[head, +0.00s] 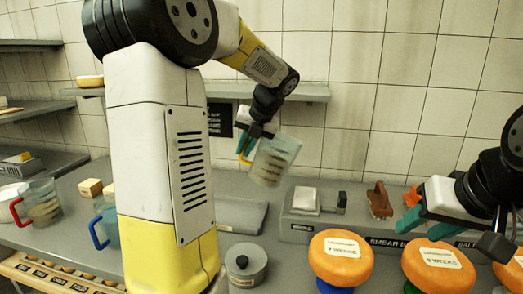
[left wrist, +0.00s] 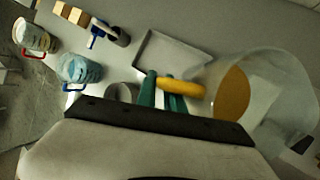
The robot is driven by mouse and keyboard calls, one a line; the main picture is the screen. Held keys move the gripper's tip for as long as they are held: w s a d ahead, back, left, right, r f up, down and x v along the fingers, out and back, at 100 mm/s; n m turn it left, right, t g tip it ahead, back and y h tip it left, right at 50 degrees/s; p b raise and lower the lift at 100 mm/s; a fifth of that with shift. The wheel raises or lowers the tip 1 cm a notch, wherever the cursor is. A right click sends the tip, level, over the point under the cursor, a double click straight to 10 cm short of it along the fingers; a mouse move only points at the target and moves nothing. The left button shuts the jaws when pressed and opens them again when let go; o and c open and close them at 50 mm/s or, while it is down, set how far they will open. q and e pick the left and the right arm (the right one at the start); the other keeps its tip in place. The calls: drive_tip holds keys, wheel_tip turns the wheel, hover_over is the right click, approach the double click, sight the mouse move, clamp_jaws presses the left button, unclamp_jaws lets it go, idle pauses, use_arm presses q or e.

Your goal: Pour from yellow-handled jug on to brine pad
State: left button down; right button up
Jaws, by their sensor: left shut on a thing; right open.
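The yellow-handled jug (head: 281,153) is clear, held in the air in front of the tiled wall and leaning slightly. My left gripper (head: 246,148) is shut on its yellow handle. In the left wrist view the jug (left wrist: 285,85) is at the right, with brown-yellow contents inside, and the green fingers (left wrist: 163,90) are at the yellow handle (left wrist: 190,89). A flat grey tray (head: 240,214), possibly the brine pad, lies on the counter below and left of the jug; no label is readable on it. My right gripper (head: 455,215) is open and empty at the right.
A red-handled jug (head: 42,200) and a blue-handled jug (head: 109,230) stand left, near wooden blocks (head: 91,187). A grey round pot (head: 246,264) stands in front of the tray. Orange cheese wheels (head: 341,246) on coloured stands line the front right. Behind them is a grey labelled station (head: 300,226).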

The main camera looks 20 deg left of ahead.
sight(262, 142)
use_arm(q)
drive_tip(key=shift+r+y, duration=0.25)
drive_tip(key=shift+y, duration=0.05)
drive_tip(key=shift+w+d+f+g+y, duration=0.15)
drive_tip(key=shift+f+g+y, duration=0.3)
drive_tip(key=shift+y, duration=0.45)
drive_tip(key=shift+d+m+y, duration=0.3)
drive_tip(key=shift+m+y, duration=0.1)
drive_tip(key=shift+y, duration=0.3)
drive_tip(key=shift+w+d+r+g+y, duration=0.2)
drive_tip(key=shift+d+r+g+y, duration=0.2)
drive_tip(key=shift+y, duration=0.2)
drive_tip(key=shift+w+d+r+m+y, duration=0.15)
drive_tip(key=shift+d+y, duration=0.25)
drive_tip(key=shift+w+d+r+m+y, duration=0.1)
drive_tip(key=shift+d+m+y, duration=0.05)
drive_tip(key=shift+d+y, duration=0.25)
drive_tip(key=shift+w+d+r+y, duration=0.15)
drive_tip(key=shift+d+r+y, duration=0.05)
drive_tip(key=shift+d+y, duration=0.15)
drive_tip(key=shift+w+d+r+y, duration=0.15)
drive_tip(key=shift+d+y, duration=0.1)
drive_tip(key=shift+d, duration=0.1)
idle(4.0)
